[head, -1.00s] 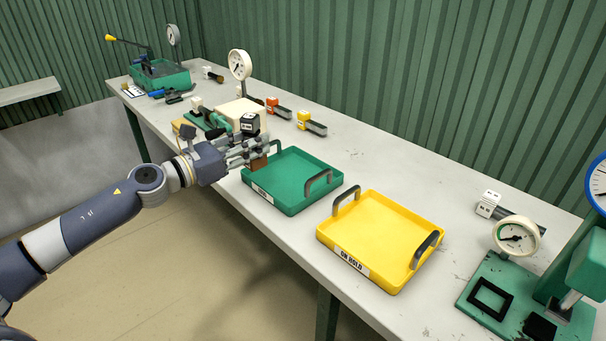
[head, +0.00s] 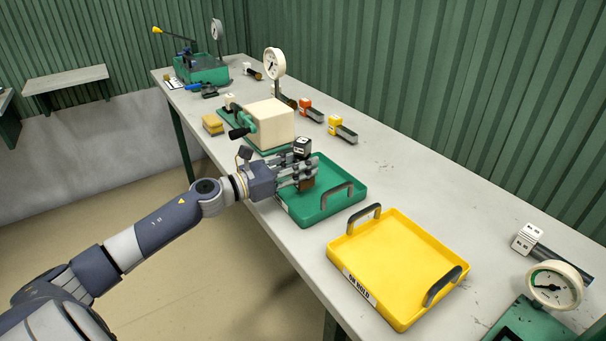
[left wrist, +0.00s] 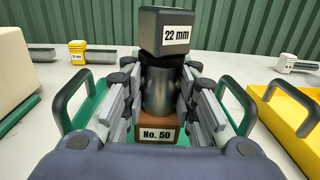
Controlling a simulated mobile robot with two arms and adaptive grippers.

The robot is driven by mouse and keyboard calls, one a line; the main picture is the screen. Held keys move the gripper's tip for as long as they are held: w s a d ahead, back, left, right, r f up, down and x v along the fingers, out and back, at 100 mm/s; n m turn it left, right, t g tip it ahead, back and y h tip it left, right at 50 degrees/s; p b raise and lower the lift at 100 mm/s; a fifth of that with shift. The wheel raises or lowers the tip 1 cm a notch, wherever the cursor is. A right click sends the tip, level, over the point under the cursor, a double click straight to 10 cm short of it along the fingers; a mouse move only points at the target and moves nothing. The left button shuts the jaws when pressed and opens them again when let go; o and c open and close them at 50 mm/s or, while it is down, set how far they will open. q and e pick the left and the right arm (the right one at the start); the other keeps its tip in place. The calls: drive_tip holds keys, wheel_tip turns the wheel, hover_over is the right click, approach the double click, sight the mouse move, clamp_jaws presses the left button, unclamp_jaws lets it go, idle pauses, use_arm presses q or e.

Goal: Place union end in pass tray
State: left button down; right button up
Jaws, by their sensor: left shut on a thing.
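The union end is a grey metal cylinder (left wrist: 162,92) between a black "22 mm" block (left wrist: 165,33) and a brown "No. 50" block (left wrist: 158,134). It stands upright in my left gripper (head: 301,176), whose fingers are shut around the cylinder from both sides. In the head view its black block (head: 302,146) shows above the fingers and the brown block below them. The gripper is over the left part of the green tray (head: 340,172), which I take as the pass tray. I cannot tell whether the brown block touches the tray floor. My right gripper is not in view.
A yellow "ON HOLD" tray (head: 395,262) with raised handles stands to the right. A cream block in a green fixture (head: 268,122) and a gauge (head: 274,63) stand behind the green tray. Orange (head: 306,104) and yellow (head: 335,123) tagged pieces lie at the wall side.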

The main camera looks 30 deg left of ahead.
use_arm(q)
wheel_tip(320, 180, down, 2)
drive_tip(key=shift+f, duration=0.25)
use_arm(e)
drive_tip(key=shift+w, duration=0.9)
use_arm(q)
drive_tip(key=c, duration=1.2)
unclamp_jaws()
drive_tip(key=shift+f, duration=0.15)
drive_tip(key=shift+c, duration=0.2)
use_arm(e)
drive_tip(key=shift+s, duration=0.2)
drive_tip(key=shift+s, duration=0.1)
